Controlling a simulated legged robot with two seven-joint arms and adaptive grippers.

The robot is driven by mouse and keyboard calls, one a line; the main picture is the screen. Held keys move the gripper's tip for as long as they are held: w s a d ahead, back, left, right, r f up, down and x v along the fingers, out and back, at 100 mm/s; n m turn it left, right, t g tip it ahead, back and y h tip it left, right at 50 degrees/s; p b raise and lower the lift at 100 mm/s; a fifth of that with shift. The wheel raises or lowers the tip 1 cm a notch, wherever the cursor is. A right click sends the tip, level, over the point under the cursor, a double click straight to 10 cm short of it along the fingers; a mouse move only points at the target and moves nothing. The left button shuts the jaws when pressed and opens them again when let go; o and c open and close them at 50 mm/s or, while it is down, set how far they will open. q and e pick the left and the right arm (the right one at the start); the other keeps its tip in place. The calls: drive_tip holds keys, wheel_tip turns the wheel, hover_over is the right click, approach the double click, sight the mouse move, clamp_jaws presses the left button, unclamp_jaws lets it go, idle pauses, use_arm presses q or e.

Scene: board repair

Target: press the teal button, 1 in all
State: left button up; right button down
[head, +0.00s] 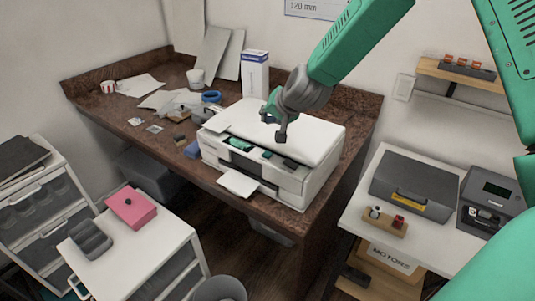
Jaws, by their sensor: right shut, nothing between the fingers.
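A white printer-like machine (318,143) stands on the brown desk. Teal-green parts (261,153) show in the dark opening along its front upper edge. They are too small for me to tell whether one is the teal button. My right gripper (281,138) points down over the top of the machine, behind those parts. It is shut and empty. I cannot tell whether its tip touches the lid. My left gripper is out of view.
The brown desk (100,104) carries papers, a white box (255,73) and blue tape (211,97). A white side table (364,192) at right holds a grey case (415,182). A white drawer cart (135,250) with a pink box (131,207) stands at lower left.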

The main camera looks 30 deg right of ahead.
sight(268, 154)
drive_tip(key=shift+a, duration=0.15)
wheel_tip(268, 154, down, 8)
drive_tip(key=b, duration=0.6)
drive_tip(key=shift+r+b, duration=0.1)
drive_tip(key=shift+b, duration=0.2)
drive_tip(key=shift+f+b, duration=0.3)
drive_tip(key=shift+f, duration=0.2)
idle(0.5)
drive_tip(key=shift+f, duration=0.3)
